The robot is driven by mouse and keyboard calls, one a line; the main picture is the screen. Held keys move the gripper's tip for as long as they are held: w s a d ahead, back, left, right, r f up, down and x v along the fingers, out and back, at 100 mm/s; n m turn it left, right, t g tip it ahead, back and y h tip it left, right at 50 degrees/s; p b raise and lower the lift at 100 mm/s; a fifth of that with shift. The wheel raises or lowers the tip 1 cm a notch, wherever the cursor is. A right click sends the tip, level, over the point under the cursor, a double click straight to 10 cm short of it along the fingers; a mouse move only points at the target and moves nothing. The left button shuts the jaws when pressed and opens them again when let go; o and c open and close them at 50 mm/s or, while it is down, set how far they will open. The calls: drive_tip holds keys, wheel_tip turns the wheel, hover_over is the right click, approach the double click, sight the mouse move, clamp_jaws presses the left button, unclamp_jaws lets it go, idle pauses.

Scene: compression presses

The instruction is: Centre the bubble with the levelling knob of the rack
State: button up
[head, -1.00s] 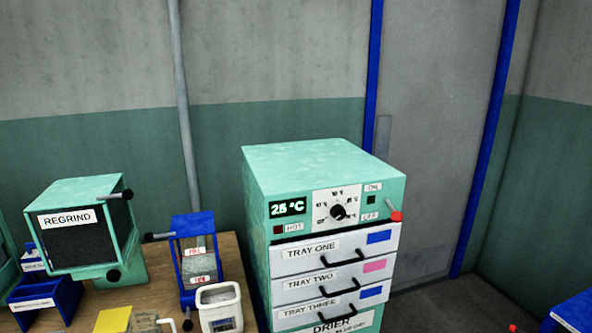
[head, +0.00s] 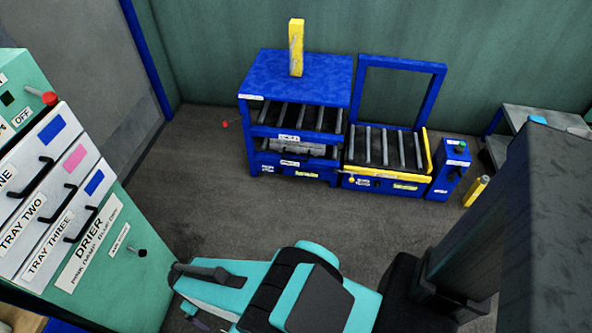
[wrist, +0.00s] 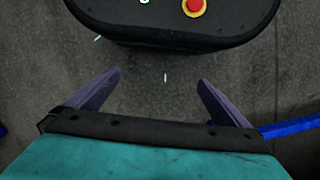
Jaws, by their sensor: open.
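The blue rack (head: 301,93) stands against the far green wall in the head view, with grey rollers on its shelves and a grey block-like item on the lower one. A yellow upright bar stands on its top. I cannot make out a bubble or say for certain which part is the levelling knob. A small red ball (head: 225,124) shows just left of the rack. My gripper (wrist: 160,76) is open and empty above the grey floor in the wrist view, far from the rack; its fingers are mostly hidden in the head view.
A roller table (head: 433,160) with a blue frame and yellow edges adjoins the rack on the right. A blue control post (head: 450,168) and a yellow bollard (head: 476,191) stand beside it. The drier (head: 110,240) is at left. Open floor (head: 240,195) lies before the rack.

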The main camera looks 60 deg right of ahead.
drive_tip(key=w+d+f+m+t+h+b, duration=0.1)
drive_tip(key=w+d+f+t+b, duration=0.25)
drive_tip(key=w, duration=0.65)
drive_tip(key=w+d+f+m+t+b, duration=0.15)
drive_tip(key=w+d+t, duration=0.25)
drive_tip(key=w, duration=0.6)
drive_tip(key=w+d+f+m+t+h+b, duration=0.1)
drive_tip(key=w+d+t+b, duration=0.2)
drive_tip(key=d, duration=0.4)
drive_tip(key=w+d+f+m+h+b, duration=0.1)
drive_tip(key=w+d+b, duration=0.25)
drive_tip(key=d, duration=0.35)
drive_tip(key=w+d+f+m+t+h+b, duration=0.15)
drive_tip(key=d+b, duration=0.25)
drive_tip(key=d, duration=0.4)
drive_tip(key=s+d+f+m+t+h+b, duration=0.15)
drive_tip(key=s+d+b, duration=0.35)
drive_tip(key=d, duration=0.7)
drive_tip(key=s+d+f+m+g+h+b, duration=0.1)
drive_tip(key=s+d+f+h+b, duration=0.15)
drive_tip(key=d+b, duration=0.65)
drive_tip(key=s+d+f+m+g+h+b, duration=0.1)
drive_tip(key=s+d+f+m+h+b, duration=0.1)
drive_tip(key=s+d, duration=0.8)
drive_tip(key=s+d+f+m+g+h+b, duration=0.2)
drive_tip(key=s+d+f+b, duration=0.3)
drive_tip(key=s+d, duration=0.5)
drive_tip(key=shift+s+f+b, duration=0.25)
drive_tip(key=shift+s+b, duration=0.65)
drive_tip(key=shift+b, duration=0.15)
